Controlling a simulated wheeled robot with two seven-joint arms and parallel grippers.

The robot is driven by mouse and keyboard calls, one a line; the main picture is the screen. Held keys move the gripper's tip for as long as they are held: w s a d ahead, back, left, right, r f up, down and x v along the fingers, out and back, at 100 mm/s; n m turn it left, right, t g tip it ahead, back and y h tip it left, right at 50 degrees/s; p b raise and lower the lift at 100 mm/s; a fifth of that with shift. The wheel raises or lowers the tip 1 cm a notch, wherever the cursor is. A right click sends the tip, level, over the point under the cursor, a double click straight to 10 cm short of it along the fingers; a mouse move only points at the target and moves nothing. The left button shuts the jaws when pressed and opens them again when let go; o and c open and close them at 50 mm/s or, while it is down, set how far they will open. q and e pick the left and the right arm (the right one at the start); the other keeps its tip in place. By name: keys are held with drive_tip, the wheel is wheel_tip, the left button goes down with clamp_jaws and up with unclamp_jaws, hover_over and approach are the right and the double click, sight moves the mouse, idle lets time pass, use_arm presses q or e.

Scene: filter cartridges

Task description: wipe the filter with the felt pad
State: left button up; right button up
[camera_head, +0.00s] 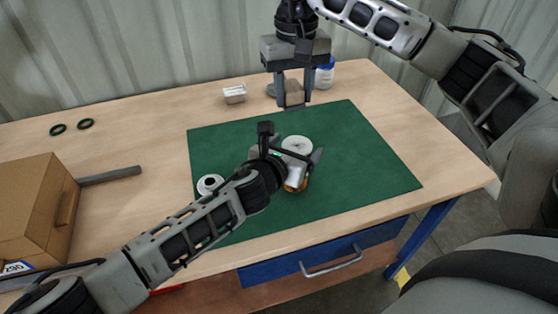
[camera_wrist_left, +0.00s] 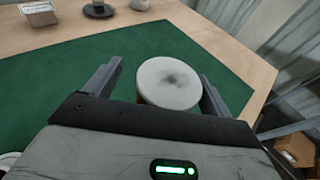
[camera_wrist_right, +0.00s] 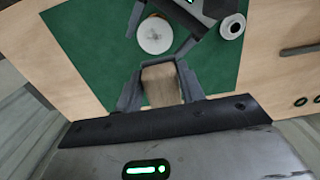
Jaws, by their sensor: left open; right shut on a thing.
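The filter (camera_head: 297,145) stands upright on the green mat (camera_head: 370,165), with a round white top and an amber side. In the left wrist view a dark smudge shows on the top of the filter (camera_wrist_left: 168,82). My left gripper (camera_head: 292,158) is open, with one finger on each side of the filter; I cannot tell whether they touch it. My right gripper (camera_head: 293,96) is shut on the felt pad (camera_wrist_right: 161,85), a brownish block, and holds it behind the filter, apart from it. The pad's underside is hidden.
A white ring-shaped part (camera_head: 210,184) lies on the mat's left. Behind the mat are a small white box (camera_head: 234,93) and a blue-white bottle (camera_head: 325,75). Two green rings (camera_head: 72,126), a grey bar (camera_head: 110,175) and a brown box (camera_head: 38,212) are left. The mat's right is clear.

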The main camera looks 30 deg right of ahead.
use_arm(q)
drive_tip(key=v, duration=1)
drive_tip(key=shift+a, duration=0.25)
drive_tip(key=shift+s+r, duration=0.1)
